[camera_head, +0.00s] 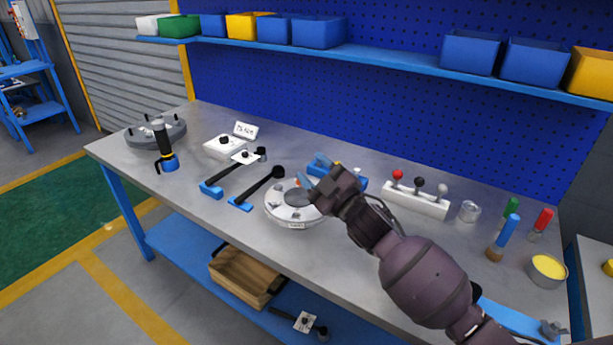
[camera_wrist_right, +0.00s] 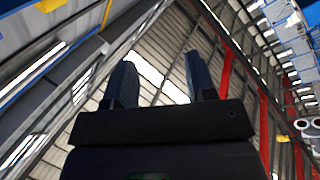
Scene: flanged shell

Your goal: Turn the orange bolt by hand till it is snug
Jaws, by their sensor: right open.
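The round pale flanged shell (camera_head: 284,214) sits on the workbench near the middle, with a dark centre and several bolt positions around its rim. A small orange spot, likely the orange bolt (camera_head: 298,183), shows at the shell's back edge, partly hidden by my gripper. My right gripper (camera_head: 312,186) is over the right back side of the shell. In the right wrist view its two fingers (camera_wrist_right: 163,78) are apart with nothing between them. I cannot tell whether a finger touches the bolt. My left gripper is out of view.
Two black-handled tools with blue holders (camera_head: 241,204) lie left of the shell. A blue block (camera_head: 320,162) is behind it. A white stand with several knobs (camera_head: 415,203) is to the right. A larger grey flanged part (camera_head: 170,135) stands at the far left. Bare bench lies in front.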

